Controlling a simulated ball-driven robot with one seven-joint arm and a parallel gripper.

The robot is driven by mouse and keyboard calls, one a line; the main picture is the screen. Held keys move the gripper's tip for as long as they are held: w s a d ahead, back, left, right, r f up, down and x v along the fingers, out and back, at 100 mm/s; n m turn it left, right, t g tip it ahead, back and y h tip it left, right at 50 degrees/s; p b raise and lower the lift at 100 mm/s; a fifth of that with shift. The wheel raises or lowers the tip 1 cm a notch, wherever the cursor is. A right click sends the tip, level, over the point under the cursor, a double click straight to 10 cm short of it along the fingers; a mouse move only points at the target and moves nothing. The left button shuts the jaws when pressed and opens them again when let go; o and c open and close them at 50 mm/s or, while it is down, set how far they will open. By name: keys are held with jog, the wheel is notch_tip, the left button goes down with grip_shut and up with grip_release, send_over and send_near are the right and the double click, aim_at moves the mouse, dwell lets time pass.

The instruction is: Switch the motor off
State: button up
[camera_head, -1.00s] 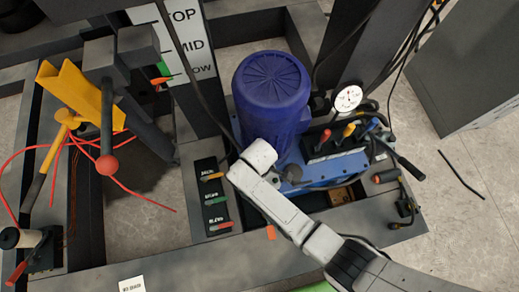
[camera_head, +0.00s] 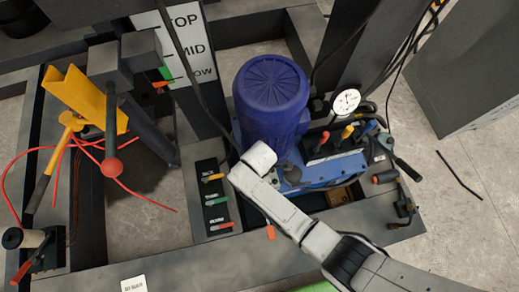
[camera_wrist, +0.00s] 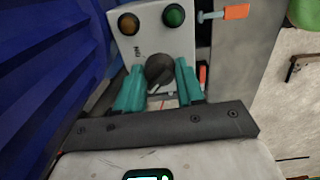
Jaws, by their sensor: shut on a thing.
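The motor (camera_head: 271,98) is a large blue ribbed cylinder standing upright on a blue base in the head view; its blue ribbed side (camera_wrist: 45,60) fills the left of the wrist view. In the wrist view a grey switch box (camera_wrist: 150,40) carries an amber button (camera_wrist: 128,23), a green button (camera_wrist: 174,15) and a dark round knob (camera_wrist: 159,69). My gripper (camera_wrist: 161,82) has its two teal fingers shut on the knob, one on each side. In the head view my arm hides the box and the gripper's fingers.
A lever panel (camera_head: 212,198) with several coloured handles stands left of my arm. Coloured levers (camera_head: 334,139) and a dial gauge (camera_head: 346,101) are right of the motor. A yellow bracket (camera_head: 80,98) and red cord lie far left. In the wrist view an orange-handled part (camera_wrist: 236,12) is near the box.

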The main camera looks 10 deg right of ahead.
jog(key=o, duration=1)
jog(key=shift+o, duration=0.2)
notch_tip(320, 180, up, 11)
jog(key=p, duration=0.1)
jog(key=shift+f, duration=0.15)
jog(key=s+d+r+m, duration=0.6)
jog(key=s+d+m, duration=0.2)
jog(key=d+m, duration=0.1)
jog(key=s+d+r+m+t, duration=0.1)
jog(key=s+d+r+m, duration=0.5)
jog(key=d+m, duration=0.3)
jog(key=s+d, duration=0.1)
jog(key=d, duration=0.2)
jog(key=shift+s+r+m, duration=0.3)
jog(key=shift+s+m, duration=0.1)
